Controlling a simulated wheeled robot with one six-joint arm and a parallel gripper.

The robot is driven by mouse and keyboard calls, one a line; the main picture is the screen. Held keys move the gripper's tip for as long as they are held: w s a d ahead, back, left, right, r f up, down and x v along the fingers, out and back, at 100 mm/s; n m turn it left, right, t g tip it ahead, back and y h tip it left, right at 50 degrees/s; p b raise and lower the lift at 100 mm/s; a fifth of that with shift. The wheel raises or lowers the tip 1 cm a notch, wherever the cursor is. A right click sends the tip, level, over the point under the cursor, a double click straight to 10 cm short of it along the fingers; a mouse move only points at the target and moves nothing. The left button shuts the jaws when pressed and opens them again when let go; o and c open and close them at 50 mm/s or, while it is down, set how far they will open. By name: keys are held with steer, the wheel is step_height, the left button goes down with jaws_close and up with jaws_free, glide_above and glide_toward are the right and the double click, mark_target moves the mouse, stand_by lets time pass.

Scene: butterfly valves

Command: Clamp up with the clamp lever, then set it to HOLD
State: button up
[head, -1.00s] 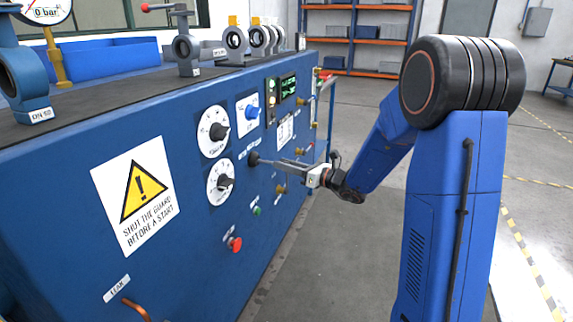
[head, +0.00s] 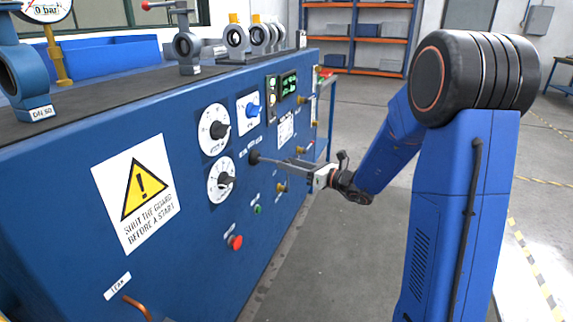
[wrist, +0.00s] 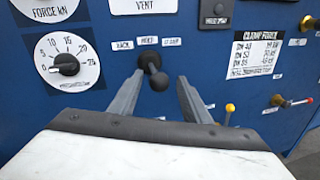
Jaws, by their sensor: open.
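The clamp lever (wrist: 157,76) is a short black stick with a ball knob on the blue panel, below the labels BACK, HOLD and CLAMP. In the wrist view its knob stands near the middle, under the HOLD label (wrist: 148,44); its exact setting is hard to tell. It also shows small and dark in the head view (head: 254,158). My gripper (wrist: 159,84) is open, with one finger on each side of the knob and visible gaps. In the head view my gripper (head: 279,163) points at the lever from the right.
Two white dials (head: 214,130) (head: 221,181) and a blue knob (head: 252,110) sit near the lever. A red button (head: 235,242) and a green button (head: 257,210) are lower. A yellow-tipped lever (wrist: 229,113) is right of my fingers. Open floor lies right of the bench.

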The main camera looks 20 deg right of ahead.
steer(key=v, duration=1.5)
steer(key=shift+s+a, duration=0.1)
steer(key=shift+s, duration=0.05)
steer(key=s+a+f+n+g+h, duration=0.1)
steer(key=s+a+n+g, duration=0.4)
steer(key=s+a+n, duration=0.4)
steer(key=s+a+f+n+g+h, duration=0.1)
steer(key=s+a+n+g, duration=0.55)
steer(key=s, duration=0.45)
steer(key=s+d+n+t+h, duration=0.3)
steer(key=s+d+n+h, duration=0.7)
steer(key=n, duration=0.4)
steer(key=shift+s+d+r, duration=0.25)
steer(key=shift+s+d, duration=0.2)
steer(key=shift+s, duration=0.45)
